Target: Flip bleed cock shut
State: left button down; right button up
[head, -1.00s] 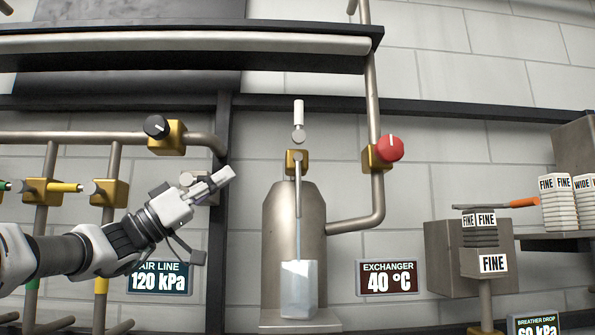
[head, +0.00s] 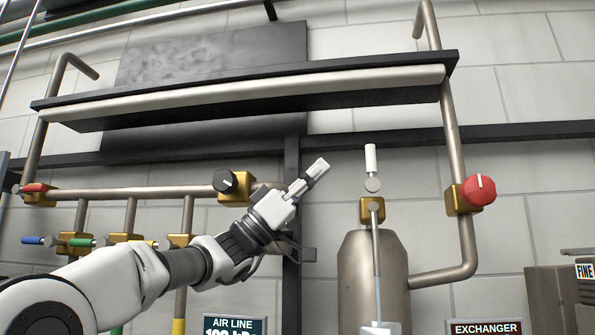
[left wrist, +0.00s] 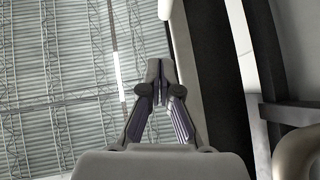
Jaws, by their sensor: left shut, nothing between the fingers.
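The bleed cock has a brass body (head: 372,211) on top of the grey metal vessel (head: 372,275). Its white lever (head: 371,160) stands upright above a round pale pivot. A thin spout runs down in front of the vessel to a clear container (head: 381,328), cut off by the lower edge. My left gripper (head: 320,168) is shut and empty, left of the white lever at about its height in the picture, with a gap between them. Its closed fingertips also show in the left wrist view (left wrist: 161,70). I cannot identify the cock in that view. My right gripper is not in view.
A red knob (head: 479,190) sits on the pipe to the right of the cock. A black knob (head: 224,182) on a brass valve is behind my left arm. A long shelf-like bar (head: 250,92) crosses above. Coloured-handled valves (head: 76,242) are at the left.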

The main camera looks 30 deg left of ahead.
aim_at(371, 161)
pick_arm(q)
jog(key=w+d+r+p, duration=0.1)
jog(key=w+d+p, duration=0.2)
jog(key=d, duration=0.2)
jog(key=shift+d+r, duration=0.2)
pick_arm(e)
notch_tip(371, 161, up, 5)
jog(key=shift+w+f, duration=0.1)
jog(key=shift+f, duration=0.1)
pick_arm(q)
jog(key=shift+w, duration=0.2)
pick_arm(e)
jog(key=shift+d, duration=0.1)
pick_arm(q)
jog(key=shift+d+g+b, duration=0.15)
jog(key=shift+g+b, duration=0.15)
jog(key=shift+g, duration=0.1)
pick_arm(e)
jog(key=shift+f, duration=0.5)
